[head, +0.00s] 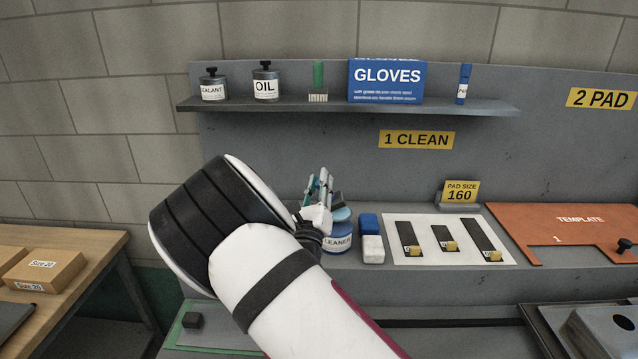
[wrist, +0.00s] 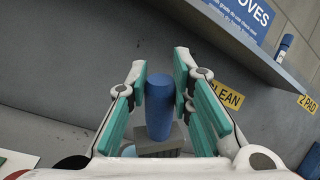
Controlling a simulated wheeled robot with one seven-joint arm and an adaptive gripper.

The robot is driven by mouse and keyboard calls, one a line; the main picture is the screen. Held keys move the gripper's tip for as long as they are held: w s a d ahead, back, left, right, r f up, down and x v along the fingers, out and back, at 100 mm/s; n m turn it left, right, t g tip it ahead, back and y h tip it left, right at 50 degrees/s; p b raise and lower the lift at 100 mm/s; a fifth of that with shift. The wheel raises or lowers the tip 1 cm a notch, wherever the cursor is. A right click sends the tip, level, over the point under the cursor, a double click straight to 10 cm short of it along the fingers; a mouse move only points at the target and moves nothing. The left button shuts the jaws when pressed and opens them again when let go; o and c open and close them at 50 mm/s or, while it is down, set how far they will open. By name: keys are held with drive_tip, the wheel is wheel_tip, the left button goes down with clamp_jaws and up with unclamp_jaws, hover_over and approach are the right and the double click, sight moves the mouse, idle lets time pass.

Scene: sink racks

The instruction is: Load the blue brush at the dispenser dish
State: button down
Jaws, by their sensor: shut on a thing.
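My gripper (wrist: 161,78) is shut on the blue brush, with its teal finger pads on either side of the upright blue handle (wrist: 160,108). The brush's grey head (wrist: 160,143) points down. In the head view my gripper (head: 322,190) is just above the blue cleaner dispenser (head: 337,242). The dispenser's light blue dish (head: 341,214) shows at its top, and the grey brush head (head: 337,199) is directly over it. I cannot tell whether the bristles touch the dish. My arm hides part of the dispenser's left side.
A blue-and-white block (head: 371,240) stands close to the dispenser's right. Beyond it lie a white sheet (head: 415,258) with dark strips and an orange template (head: 560,220). The upper shelf (head: 350,107) holds a green brush (head: 318,80), a gloves box (head: 386,82) and bottles.

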drive_tip(key=shift+f, duration=0.75)
idle(1.2)
drive_tip(key=shift+r+p, duration=1.25)
drive_tip(key=shift+r, duration=2.35)
drive_tip(key=shift+f, duration=0.1)
